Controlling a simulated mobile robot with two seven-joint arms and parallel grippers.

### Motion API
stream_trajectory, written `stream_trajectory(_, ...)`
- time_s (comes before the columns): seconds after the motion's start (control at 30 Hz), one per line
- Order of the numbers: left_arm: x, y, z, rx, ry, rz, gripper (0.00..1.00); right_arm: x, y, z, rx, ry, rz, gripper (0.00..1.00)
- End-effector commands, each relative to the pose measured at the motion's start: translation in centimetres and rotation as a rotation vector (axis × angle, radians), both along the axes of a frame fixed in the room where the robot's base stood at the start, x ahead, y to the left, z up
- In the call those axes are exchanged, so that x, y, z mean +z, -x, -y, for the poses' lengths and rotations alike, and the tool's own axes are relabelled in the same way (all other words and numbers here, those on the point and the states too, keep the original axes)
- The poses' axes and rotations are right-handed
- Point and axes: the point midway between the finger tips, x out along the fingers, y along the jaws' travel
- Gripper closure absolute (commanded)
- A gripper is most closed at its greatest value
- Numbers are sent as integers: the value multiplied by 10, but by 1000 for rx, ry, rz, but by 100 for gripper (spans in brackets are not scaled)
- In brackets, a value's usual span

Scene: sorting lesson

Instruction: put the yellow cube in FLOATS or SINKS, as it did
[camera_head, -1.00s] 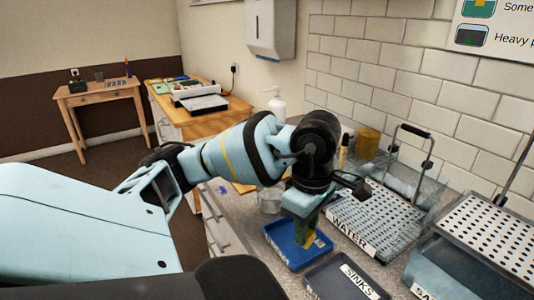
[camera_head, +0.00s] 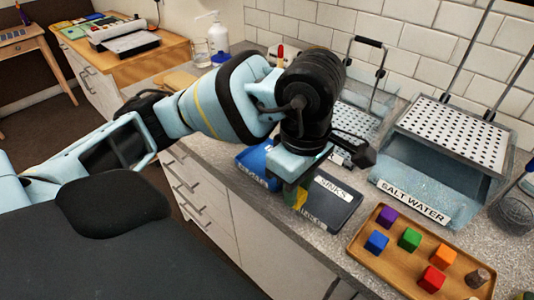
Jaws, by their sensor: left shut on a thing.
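My left gripper (camera_head: 297,196) points down and is shut on the yellow cube (camera_head: 300,200), of which a small yellow patch shows between the fingers. The cube is over the left part of the dark SINKS tray (camera_head: 345,212); I cannot tell how high it is above the floor of the tray. The blue tray (camera_head: 253,160) lies just left of the SINKS tray, partly hidden behind my gripper and wrist; its label cannot be read. My right gripper is not in view.
A wooden tray (camera_head: 365,255) at the front right holds several coloured cubes and a brown cylinder. The SALT WATER tank (camera_head: 440,212) with a perforated rack stands behind it. Another tank is partly hidden behind my arm. A soap bottle (camera_head: 218,38) stands at the back.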

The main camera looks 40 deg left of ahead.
Motion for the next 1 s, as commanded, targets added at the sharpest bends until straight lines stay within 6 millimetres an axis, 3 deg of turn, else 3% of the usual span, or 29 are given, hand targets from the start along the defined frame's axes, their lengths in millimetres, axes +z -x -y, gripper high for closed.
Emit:
stream_trajectory(0.53,-12,-67,-98,8,-1,-2,99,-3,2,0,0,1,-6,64)
stream_trajectory(1.0,-13,-81,-119,5,-1,-1,99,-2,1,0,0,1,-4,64)
